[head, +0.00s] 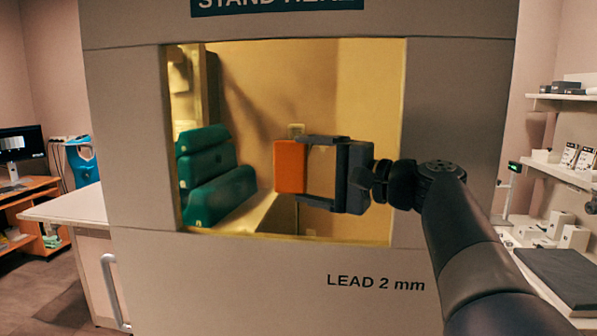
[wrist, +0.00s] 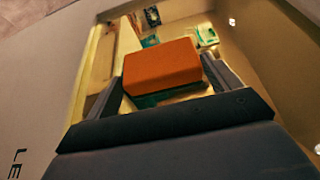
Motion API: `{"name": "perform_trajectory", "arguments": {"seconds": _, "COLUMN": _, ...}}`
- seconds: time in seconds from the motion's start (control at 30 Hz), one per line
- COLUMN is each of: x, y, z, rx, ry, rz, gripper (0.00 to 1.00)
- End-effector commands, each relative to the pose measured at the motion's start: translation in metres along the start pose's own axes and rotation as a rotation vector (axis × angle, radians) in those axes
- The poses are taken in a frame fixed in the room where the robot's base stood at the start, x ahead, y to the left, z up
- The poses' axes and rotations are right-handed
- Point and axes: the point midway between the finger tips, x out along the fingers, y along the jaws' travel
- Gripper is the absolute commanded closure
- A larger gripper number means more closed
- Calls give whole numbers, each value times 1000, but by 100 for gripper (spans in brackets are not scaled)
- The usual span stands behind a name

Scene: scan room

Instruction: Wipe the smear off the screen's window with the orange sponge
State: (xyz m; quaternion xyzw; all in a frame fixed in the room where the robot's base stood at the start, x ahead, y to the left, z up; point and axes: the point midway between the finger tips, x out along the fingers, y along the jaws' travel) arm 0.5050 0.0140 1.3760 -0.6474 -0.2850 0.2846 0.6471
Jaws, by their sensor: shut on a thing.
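The screen (head: 140,150) is a large grey panel with a yellow-tinted window (head: 265,90) in it. My gripper (head: 308,168) is in front of the right half of the window, with its fingers pointing left. It is shut on the orange sponge (head: 289,166), which sits between the fingertips. In the wrist view the sponge (wrist: 162,66) fills the space between the two fingers, with the window (wrist: 95,75) around it. I cannot tell whether the sponge touches the glass. I cannot make out a smear in either view; the sponge and gripper hide part of the window.
Teal cushions (head: 212,170) show through the window. A white counter with a handle (head: 75,206) stands to the left, and a desk with a monitor (head: 20,145) is beyond it. Shelves (head: 565,175) with small boxes are at the right. The lettering "LEAD 2 mm" is below the window.

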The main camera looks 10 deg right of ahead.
Motion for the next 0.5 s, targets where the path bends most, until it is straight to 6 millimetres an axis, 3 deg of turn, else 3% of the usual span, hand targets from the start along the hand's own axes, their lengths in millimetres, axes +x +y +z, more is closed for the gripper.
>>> {"name": "perform_trajectory", "arguments": {"seconds": 0.5, "x": -30, "y": 1, "z": -15, "rx": 2, "ry": 5, "rz": 1, "gripper": 36}}
